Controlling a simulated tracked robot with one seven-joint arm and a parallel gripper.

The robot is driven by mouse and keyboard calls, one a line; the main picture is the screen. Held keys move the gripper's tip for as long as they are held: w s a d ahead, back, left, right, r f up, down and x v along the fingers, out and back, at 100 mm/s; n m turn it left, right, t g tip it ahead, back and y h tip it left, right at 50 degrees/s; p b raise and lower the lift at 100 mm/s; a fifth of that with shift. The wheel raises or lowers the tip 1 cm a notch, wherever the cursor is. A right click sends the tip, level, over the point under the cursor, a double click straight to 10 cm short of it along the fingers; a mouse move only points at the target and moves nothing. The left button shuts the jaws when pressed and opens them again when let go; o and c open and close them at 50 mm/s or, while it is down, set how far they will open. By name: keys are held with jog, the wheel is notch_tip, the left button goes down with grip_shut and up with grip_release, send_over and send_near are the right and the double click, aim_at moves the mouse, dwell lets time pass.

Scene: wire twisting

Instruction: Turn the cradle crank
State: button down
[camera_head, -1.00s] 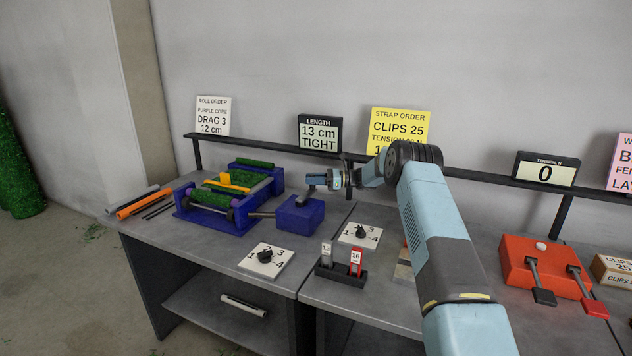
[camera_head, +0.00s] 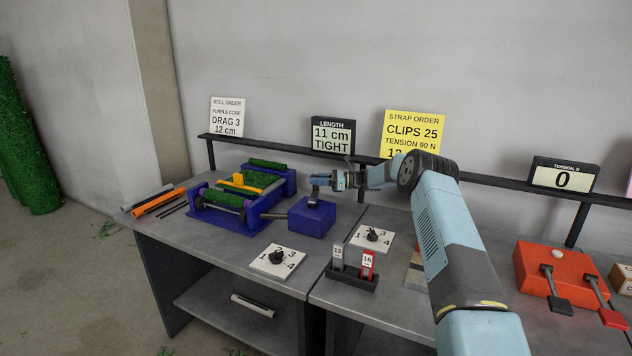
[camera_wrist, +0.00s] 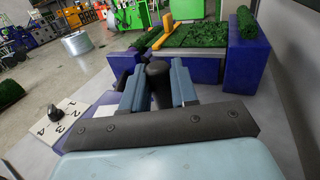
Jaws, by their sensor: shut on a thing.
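The blue cradle (camera_head: 210,216) stands on the grey table at the left, with a green turf roll (camera_head: 222,199) in it. A shaft joins it to a blue crank housing (camera_head: 312,217) at its right. My gripper (camera_head: 317,185) is just above this housing, shut on the dark crank handle. In the wrist view the dark round handle (camera_wrist: 157,76) sits between my two fingers. The lower part of the crank is hidden by my gripper. The length display (camera_head: 331,137) reads "11 cm TIGHT".
A numbered dial (camera_head: 278,259) lies in front of the crank housing, and another dial (camera_head: 372,237) is to its right. A dark holder (camera_head: 350,281) carries two tags. A dark rail (camera_head: 290,150) runs behind. An orange block with levers (camera_head: 560,271) is at the right.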

jog(key=shift+w+d+r, duration=0.1)
jog(key=shift+d, duration=0.05)
jog(key=c, duration=1.2)
grip_release()
jog(key=shift+o, duration=1.2)
